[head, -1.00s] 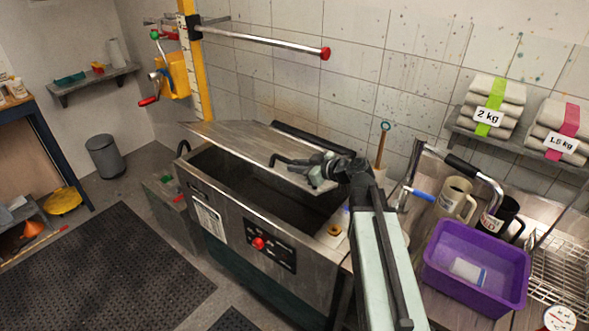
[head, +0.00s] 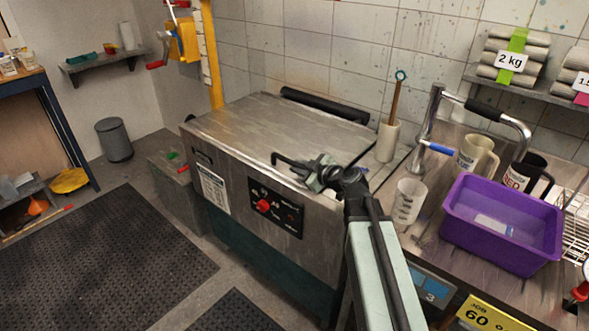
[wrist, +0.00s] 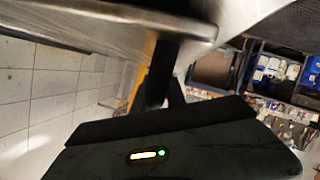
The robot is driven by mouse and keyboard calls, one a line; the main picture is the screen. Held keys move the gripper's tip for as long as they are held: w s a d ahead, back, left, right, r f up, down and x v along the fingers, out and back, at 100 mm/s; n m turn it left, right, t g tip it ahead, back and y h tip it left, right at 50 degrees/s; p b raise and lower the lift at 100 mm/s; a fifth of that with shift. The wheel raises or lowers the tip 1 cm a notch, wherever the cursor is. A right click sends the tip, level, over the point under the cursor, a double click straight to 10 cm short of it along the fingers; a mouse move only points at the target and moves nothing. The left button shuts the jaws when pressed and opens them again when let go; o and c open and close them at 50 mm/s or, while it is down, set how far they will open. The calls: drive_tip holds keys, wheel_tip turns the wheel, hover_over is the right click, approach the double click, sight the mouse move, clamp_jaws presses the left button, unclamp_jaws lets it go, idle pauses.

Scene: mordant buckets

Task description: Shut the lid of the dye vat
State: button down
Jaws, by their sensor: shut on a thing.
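The dye vat (head: 228,180) is a steel box with a dark control panel and red knob on its front. Its flat metal lid (head: 270,122) lies down over the top, and the dark inside is hidden. In the wrist view, the lid (wrist: 185,22) shows as a metal edge at the top, against my dark gripper (wrist: 165,75). The exact contact of the fingers is hard to see.
Right of the vat, a bench holds a clear measuring cup (head: 408,203), a purple tub (head: 505,225), mugs (head: 475,157) and a tap (head: 440,105). A white holder with a wooden-handled tool (head: 387,142) stands by the vat's back right corner. Floor mats lie in front.

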drive_tip(key=shift+f, duration=0.1)
drive_tip(key=c, duration=1.4)
unclamp_jaws()
drive_tip(key=shift+f, duration=0.1)
drive_tip(key=shift+o, duration=0.2)
drive_tip(key=shift+a, duration=0.1)
